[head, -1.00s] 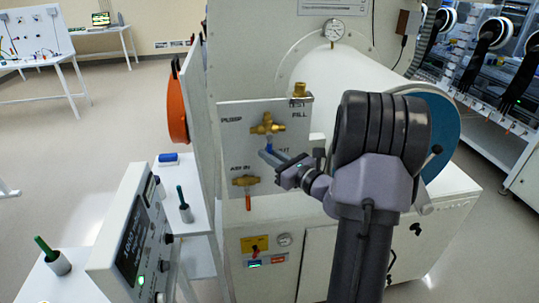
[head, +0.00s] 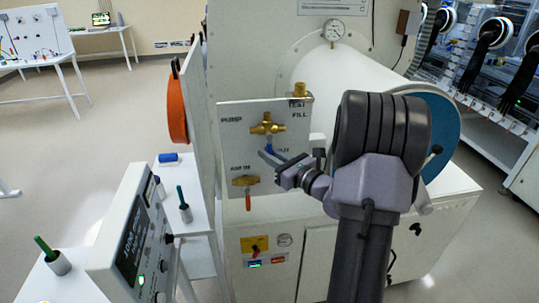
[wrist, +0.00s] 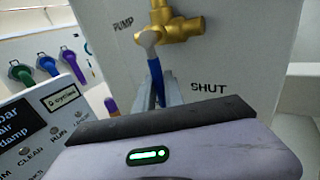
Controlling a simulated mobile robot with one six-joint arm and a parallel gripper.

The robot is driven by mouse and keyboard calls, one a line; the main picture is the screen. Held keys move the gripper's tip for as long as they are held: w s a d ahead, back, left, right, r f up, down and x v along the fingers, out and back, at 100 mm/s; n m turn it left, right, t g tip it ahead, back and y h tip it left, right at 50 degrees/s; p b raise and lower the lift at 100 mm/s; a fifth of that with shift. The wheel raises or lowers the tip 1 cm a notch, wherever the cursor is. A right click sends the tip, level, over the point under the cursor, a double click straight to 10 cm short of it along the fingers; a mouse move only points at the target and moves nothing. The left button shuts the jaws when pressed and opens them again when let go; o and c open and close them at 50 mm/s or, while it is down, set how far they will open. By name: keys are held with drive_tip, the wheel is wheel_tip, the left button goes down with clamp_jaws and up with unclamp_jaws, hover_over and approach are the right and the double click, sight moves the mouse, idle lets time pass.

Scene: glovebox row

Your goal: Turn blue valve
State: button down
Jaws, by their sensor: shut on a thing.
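The blue valve is a brass body (head: 267,124) on a white panel, and it also shows at the top of the wrist view (wrist: 174,22). Its blue lever handle (wrist: 156,78) hangs down from the brass body, beside the SHUT label. My gripper (head: 267,156) reaches in from the right in the head view and is shut on the blue handle. In the wrist view the two grey fingers (wrist: 159,92) stand on either side of the handle. The handle's lower end is hidden behind the gripper body.
A second brass valve (head: 246,181) with an orange handle sits just below on the panel. An orange disc door (head: 177,108) stands left of the panel. A control box with a display (head: 137,240) stands in front at the left. A gauge (head: 334,30) is above.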

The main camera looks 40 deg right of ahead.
idle(0.4)
drive_tip(key=shift+w+a+r+m+t+h+b, duration=0.5)
drive_tip(key=shift+a+m+t+h, duration=0.4)
drive_tip(key=shift+m, duration=1.4)
drive_tip(key=shift+w+a+r+m+t+h+b, duration=0.55)
drive_tip(key=shift+m+h, duration=0.55)
drive_tip(key=shift+m, duration=1.2)
drive_tip(key=shift+w+a+r+m+t+h+b, duration=0.4)
drive_tip(key=shift+a+m+t+h, duration=0.55)
drive_tip(key=shift+m, duration=1.35)
drive_tip(key=shift+s+d+r, duration=0.1)
drive_tip(key=shift+d, duration=0.05)
drive_tip(key=c, duration=1.4)
unclamp_jaws()
drive_tip(key=shift+c, duration=0.2)
